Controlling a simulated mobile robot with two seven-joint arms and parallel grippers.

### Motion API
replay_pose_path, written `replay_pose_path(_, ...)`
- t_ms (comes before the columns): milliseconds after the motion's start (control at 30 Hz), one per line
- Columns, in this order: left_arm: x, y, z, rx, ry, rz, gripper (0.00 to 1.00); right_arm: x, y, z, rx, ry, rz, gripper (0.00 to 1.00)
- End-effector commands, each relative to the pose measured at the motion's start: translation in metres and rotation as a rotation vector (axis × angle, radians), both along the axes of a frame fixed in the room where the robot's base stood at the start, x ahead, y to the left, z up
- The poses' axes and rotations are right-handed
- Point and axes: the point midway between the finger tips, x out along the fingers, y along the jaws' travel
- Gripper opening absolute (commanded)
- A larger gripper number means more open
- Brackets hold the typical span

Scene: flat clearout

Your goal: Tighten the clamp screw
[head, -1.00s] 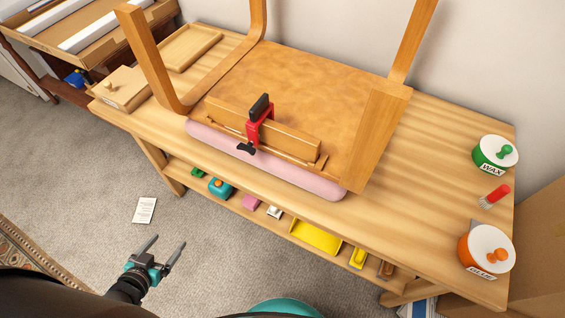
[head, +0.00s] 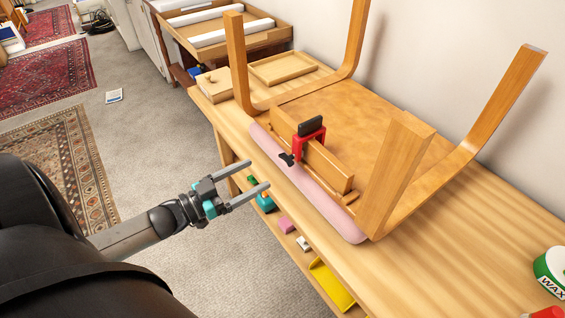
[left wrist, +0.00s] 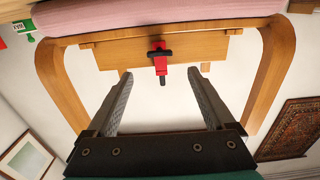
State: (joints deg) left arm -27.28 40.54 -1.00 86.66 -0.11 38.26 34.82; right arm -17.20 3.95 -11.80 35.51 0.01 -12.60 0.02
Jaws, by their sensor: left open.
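The red clamp (head: 308,142) sits over the wooden rail (head: 312,158) of an upturned chair on the workbench. Its black screw handle (head: 286,159) points toward the bench's front edge. The clamp also shows in the left wrist view (left wrist: 160,62), with its dark screw handle (left wrist: 161,54) lying crosswise. My left gripper (head: 257,174) is open and empty, in front of the bench and apart from the clamp. In the left wrist view its fingers (left wrist: 161,74) frame the clamp from a distance. My right gripper is not in view.
The chair's wooden legs (head: 404,170) rise around the clamp. A pink cushion (head: 300,185) lies along the bench front (head: 385,262). A shelf below holds a yellow tray (head: 330,285) and small items. A wax tin (head: 553,270) stands at the right. Open carpet lies to the left.

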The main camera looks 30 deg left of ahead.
Motion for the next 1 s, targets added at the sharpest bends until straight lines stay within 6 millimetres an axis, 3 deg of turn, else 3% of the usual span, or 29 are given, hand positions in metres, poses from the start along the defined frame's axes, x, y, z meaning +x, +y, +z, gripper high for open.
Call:
replay_pose_path(200, 0.038, -0.016, 0.000, 0.001, -0.004, 0.000, 0.88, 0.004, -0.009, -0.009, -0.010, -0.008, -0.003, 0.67)
replay_pose_path(500, 0.074, -0.030, -0.001, 0.000, 0.001, 0.001, 0.88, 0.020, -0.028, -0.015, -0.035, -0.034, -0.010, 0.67)
replay_pose_path(1000, 0.083, -0.035, -0.001, 0.001, 0.002, 0.002, 0.85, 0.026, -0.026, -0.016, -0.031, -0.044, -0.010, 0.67)
